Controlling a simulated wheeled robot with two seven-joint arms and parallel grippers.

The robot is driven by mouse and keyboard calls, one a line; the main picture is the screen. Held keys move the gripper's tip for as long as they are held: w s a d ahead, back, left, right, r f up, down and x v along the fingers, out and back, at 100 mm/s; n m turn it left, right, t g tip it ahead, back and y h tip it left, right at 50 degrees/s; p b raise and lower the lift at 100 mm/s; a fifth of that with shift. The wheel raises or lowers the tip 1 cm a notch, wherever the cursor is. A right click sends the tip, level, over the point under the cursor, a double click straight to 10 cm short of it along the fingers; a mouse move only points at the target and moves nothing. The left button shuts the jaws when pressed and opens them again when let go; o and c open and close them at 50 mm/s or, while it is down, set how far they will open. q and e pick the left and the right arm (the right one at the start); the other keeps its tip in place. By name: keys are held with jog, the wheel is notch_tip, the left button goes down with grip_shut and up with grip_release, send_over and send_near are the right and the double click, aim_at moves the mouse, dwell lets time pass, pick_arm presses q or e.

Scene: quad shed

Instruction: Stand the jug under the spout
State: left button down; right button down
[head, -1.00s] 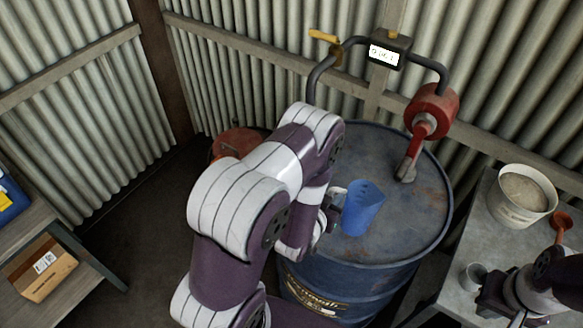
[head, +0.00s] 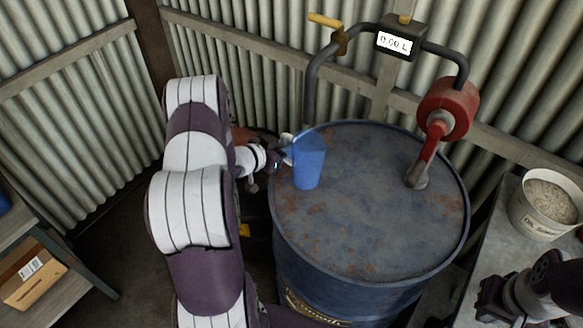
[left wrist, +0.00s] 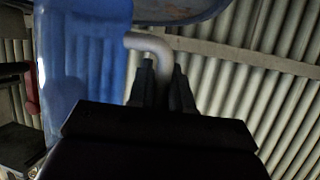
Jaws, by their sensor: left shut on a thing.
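The blue jug (head: 309,162) is near the left rim of the blue drum's top, roughly upright. My left gripper (head: 281,153) is on its left side. In the left wrist view, its fingers (left wrist: 163,88) are closed on the pale handle (left wrist: 152,43) of the jug (left wrist: 85,50). I cannot tell whether the jug's base touches the drum. The spout (head: 309,105) is the downturned left end of the grey pipe; its lower end comes down just behind the jug's rim. My right gripper (head: 490,297) is at lower right; its jaw opening is unclear.
The drum (head: 375,225) has bare room on its top. The red pump (head: 447,108), meter (head: 401,38) and yellow lever (head: 325,20) stand above its back. A white bucket (head: 546,208) is on the right bench. A cardboard box (head: 32,275) sits on the left shelf.

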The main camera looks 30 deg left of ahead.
pick_arm(q)
notch_tip(320, 180, down, 5)
jog(key=shift+r, duration=0.2)
jog(key=shift+w+a+f, duration=0.1)
jog(key=shift+w+f, duration=0.05)
jog(key=c, duration=1.4)
grip_release()
jog(key=shift+f, duration=0.1)
jog(key=shift+c, duration=0.2)
jog(key=o, duration=0.4)
jog(key=shift+r, duration=0.35)
jog(key=shift+s, duration=0.4)
jog(key=b+v, duration=0.1)
jog(key=v, duration=1)
jog(key=shift+s, duration=0.15)
